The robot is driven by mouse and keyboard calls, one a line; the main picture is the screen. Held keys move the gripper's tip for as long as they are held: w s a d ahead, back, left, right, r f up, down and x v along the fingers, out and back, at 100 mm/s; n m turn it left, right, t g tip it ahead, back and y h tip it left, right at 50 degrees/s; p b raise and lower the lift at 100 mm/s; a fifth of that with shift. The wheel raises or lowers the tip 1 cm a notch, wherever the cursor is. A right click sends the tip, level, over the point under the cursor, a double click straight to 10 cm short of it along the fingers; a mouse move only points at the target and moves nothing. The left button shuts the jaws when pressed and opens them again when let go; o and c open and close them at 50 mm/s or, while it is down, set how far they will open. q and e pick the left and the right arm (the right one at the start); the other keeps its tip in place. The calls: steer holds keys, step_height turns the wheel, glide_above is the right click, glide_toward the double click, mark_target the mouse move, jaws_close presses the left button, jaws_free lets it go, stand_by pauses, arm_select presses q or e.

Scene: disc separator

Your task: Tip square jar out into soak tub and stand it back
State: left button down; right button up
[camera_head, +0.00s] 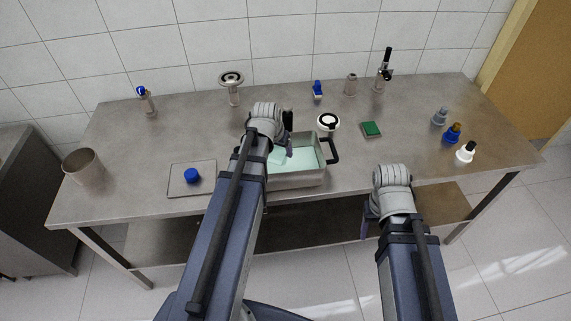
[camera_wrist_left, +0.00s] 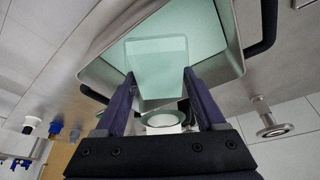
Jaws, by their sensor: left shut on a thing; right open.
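The soak tub (camera_head: 297,181) is a metal basin with black handles and pale green liquid, at the middle front of the table. It fills the upper part of the left wrist view (camera_wrist_left: 232,62). My left gripper (camera_wrist_left: 162,95) is shut on the square jar (camera_wrist_left: 155,68), a pale green see-through box held over the tub. In the head view my left arm hides most of the jar and part of the tub. The jar's exact tilt and whether anything is inside it cannot be told. My right gripper (camera_head: 371,222) is open and empty, in front of the table edge.
A grey plate (camera_head: 178,187) with a blue knob (camera_head: 192,175) lies left of the tub. A metal cup (camera_head: 82,167) stands far left. A white round item (camera_head: 328,121) and a green pad (camera_head: 371,129) lie behind right. Several bottles stand at right.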

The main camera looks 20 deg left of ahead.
arm_select(q)
steer(key=shift+s, duration=0.1)
steer(key=shift+g, duration=0.3)
steer(key=shift+f, duration=0.1)
steer(key=shift+a+f+g, duration=0.1)
steer(key=shift+g, duration=0.6)
steer(key=shift+s+f+g, duration=0.15)
steer(key=shift+s+g, duration=0.05)
steer(key=shift+g, duration=0.2)
steer(key=shift+w, duration=0.1)
